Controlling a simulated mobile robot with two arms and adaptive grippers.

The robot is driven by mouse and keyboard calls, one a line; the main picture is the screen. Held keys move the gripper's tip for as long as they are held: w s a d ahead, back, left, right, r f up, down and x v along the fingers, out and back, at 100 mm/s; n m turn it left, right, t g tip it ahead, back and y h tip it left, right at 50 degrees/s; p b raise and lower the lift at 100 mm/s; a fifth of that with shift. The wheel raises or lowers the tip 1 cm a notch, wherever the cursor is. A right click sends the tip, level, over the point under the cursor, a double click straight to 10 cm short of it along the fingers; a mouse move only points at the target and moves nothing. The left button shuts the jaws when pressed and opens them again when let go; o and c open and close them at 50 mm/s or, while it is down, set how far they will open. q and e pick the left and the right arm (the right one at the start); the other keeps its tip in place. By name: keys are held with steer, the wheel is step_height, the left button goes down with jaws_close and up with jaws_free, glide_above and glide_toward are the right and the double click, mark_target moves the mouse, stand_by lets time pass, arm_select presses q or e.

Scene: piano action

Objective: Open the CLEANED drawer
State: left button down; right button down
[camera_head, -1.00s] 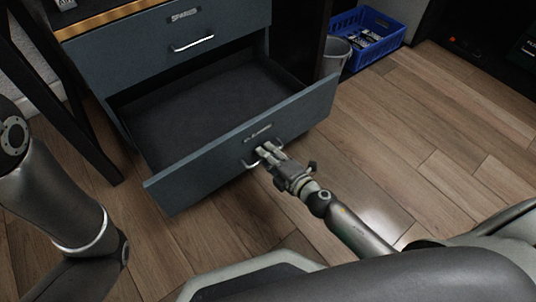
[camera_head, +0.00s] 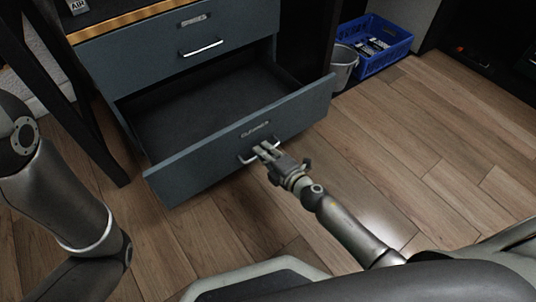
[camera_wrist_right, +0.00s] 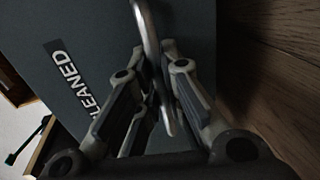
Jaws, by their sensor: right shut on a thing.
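The CLEANED drawer (camera_head: 240,146) is the lower drawer of a dark blue-grey cabinet. It stands far out, and its dark inside looks empty. Its label reads CLEANED in the right wrist view (camera_wrist_right: 80,85). My right gripper (camera_head: 262,152) is shut on the drawer's metal handle (camera_head: 247,159), in front of the drawer face. In the right wrist view the handle (camera_wrist_right: 150,40) passes between the fingers. My left arm shows at the left of the head view, but its gripper is out of view.
The upper drawer (camera_head: 150,52), with its own handle (camera_head: 203,48), is closed above. A grey bin (camera_head: 343,68) and a blue crate (camera_head: 385,58) holding items stand to the right of the cabinet. A dark table leg stands at the left. The wooden floor (camera_head: 430,150) at right is clear.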

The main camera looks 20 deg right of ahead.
steer(key=c, duration=1.5)
jaws_free()
steer(key=shift+c, duration=0.2)
steer(key=shift+s, duration=0.1)
steer(key=v, duration=1.2)
